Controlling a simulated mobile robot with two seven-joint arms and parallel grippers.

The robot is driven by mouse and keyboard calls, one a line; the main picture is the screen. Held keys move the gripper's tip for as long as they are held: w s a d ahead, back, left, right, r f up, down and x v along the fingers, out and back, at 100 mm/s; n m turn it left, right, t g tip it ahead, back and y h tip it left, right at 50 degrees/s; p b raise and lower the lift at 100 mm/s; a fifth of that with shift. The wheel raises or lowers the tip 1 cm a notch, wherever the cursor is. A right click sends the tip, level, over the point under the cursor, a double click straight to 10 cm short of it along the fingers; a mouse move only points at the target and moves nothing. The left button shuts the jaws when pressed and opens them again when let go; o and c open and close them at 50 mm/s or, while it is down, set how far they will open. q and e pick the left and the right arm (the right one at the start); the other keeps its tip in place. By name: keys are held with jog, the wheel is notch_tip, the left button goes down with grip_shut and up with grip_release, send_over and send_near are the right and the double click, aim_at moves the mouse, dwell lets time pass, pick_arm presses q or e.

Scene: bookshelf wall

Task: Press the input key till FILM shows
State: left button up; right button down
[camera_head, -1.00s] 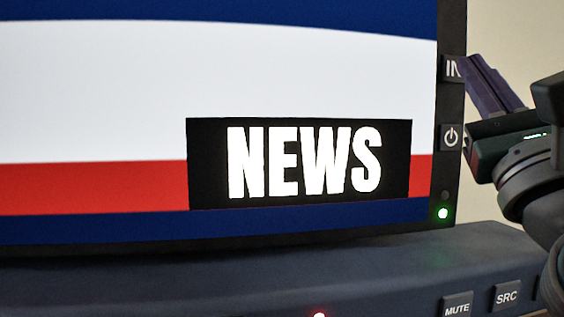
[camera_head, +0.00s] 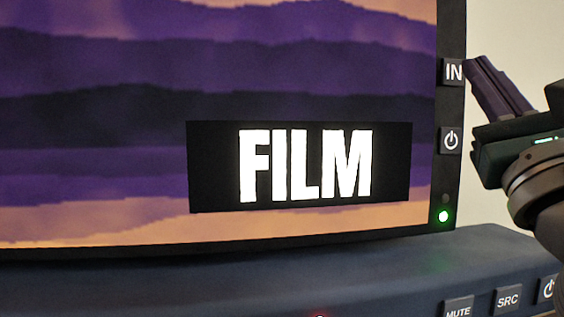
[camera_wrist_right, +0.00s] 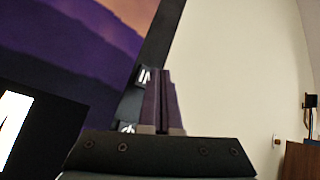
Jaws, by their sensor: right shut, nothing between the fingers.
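The screen (camera_head: 120,120) shows purple and orange hills with a black label reading FILM (camera_head: 306,165) in white. The input key (camera_head: 453,72), marked IN, sits on the screen's right bezel, above a power key (camera_head: 451,140). My right gripper (camera_head: 470,66) is shut and empty, its fingertips at the right edge of the input key. I cannot tell whether they touch it. In the right wrist view the shut fingers (camera_wrist_right: 160,75) point up just right of the input key (camera_wrist_right: 144,77), which they partly hide. My left gripper is not in view.
A dark soundbar (camera_head: 250,285) stands below the screen, with a MUTE key (camera_head: 458,310), an SRC key (camera_head: 508,300) and a power key (camera_head: 547,289). A green light (camera_head: 443,217) glows on the bezel.

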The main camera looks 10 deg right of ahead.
jog(key=shift+s, duration=0.15)
jog(key=shift+s+d+p, duration=0.15)
jog(key=shift+s+p, duration=0.05)
jog(key=shift+s, duration=1.25)
jog(key=shift+s+d+p, duration=0.15)
jog(key=shift+s, duration=1.3)
